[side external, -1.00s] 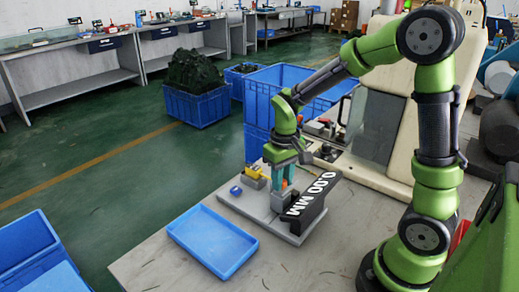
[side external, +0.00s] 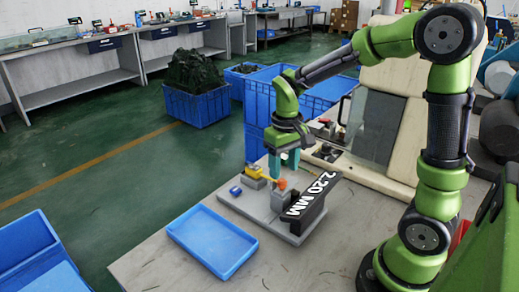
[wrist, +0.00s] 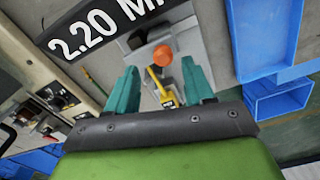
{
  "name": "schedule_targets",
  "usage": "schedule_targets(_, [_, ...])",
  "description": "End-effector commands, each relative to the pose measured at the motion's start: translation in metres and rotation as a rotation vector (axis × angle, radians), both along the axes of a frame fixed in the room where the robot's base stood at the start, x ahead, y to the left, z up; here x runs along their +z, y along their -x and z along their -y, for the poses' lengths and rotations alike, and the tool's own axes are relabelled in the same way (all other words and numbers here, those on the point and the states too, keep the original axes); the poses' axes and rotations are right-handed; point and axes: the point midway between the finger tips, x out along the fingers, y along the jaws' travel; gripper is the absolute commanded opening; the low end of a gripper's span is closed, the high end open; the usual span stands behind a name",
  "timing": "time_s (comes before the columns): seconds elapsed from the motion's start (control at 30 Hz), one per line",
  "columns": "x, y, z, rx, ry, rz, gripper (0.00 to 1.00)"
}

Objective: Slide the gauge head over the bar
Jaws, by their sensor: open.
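The gauge head, a grey block with an orange knob (side external: 281,184), stands on the grey gauge base (side external: 240,204). The knob also shows in the wrist view (wrist: 163,55). A yellow holder (side external: 254,171) sits left of the head. A thin yellow bar (wrist: 155,78) runs from it towards the head; whether its tip is inside the head I cannot tell. The black display (side external: 312,195) reads 2.20 MM. My gripper (side external: 287,165) is above the head, empty. In the wrist view its teal fingers (wrist: 160,72) are apart and clear of the knob.
A blue tray (side external: 212,241) lies on the table in front of the gauge. A small blue block (side external: 236,190) sits at the base's left end. Blue crates (side external: 257,90) and a cream machine (side external: 375,125) stand behind. The table's near part is bare.

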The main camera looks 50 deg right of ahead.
Motion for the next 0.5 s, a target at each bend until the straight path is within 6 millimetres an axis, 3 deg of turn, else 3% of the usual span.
schedule_targets(0.3, [0.08,-0.001,0.001,-0.001,0.002,0.007,0.52])
schedule_targets(0.5, [0.114,0.0,0.001,0.0,0.003,0.004,0.52])
